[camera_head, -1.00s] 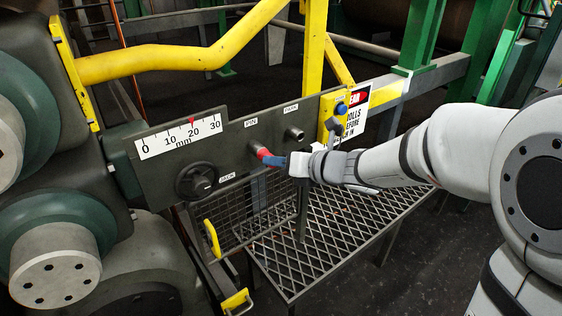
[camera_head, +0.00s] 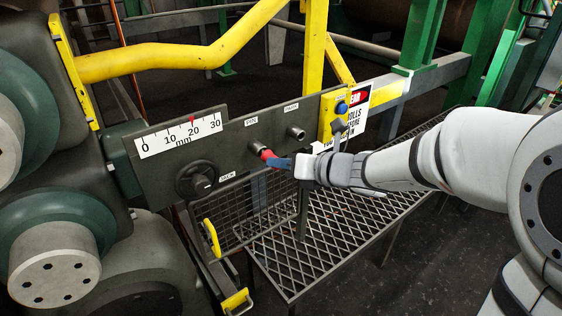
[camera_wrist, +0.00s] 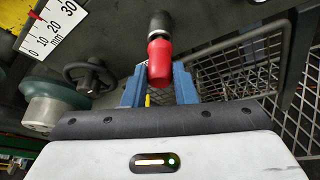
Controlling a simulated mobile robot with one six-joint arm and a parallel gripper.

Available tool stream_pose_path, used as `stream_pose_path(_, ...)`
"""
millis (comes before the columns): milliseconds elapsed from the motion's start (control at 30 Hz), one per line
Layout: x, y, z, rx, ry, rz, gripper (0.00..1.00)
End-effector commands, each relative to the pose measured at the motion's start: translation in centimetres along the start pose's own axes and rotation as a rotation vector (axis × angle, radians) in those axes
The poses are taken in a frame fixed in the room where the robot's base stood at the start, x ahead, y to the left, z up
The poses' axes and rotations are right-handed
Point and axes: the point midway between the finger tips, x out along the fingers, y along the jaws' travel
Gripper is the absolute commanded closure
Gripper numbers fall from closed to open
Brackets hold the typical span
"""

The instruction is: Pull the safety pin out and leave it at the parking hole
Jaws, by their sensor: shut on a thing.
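The safety pin's red handle (camera_head: 267,155) stands in front of the PIN socket (camera_head: 254,146) on the dark panel. The blue fingers of my gripper (camera_head: 276,160) are shut on it. In the wrist view, the red handle (camera_wrist: 159,62) sits between the fingertips (camera_wrist: 158,78), in line with a dark socket behind it. I cannot tell how much of the pin's shaft is still inside the socket. The parking hole (camera_head: 296,132), a short tube under the PARK label, is up and right of the PIN socket and looks empty.
A black handwheel (camera_head: 195,181) marked JACK and a millimetre scale (camera_head: 180,135) are left on the panel. A yellow box (camera_head: 333,115) with a blue button and a lever is at the right, beside a warning sign (camera_head: 357,98). A mesh platform (camera_head: 330,225) lies below.

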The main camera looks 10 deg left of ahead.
Motion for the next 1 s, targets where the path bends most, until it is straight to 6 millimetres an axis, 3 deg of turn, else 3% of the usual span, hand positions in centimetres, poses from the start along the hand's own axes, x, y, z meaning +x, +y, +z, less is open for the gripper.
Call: stream_pose_path(1000,-3.7,0.3,-1.7,-0.001,0.0,0.0,1.0)
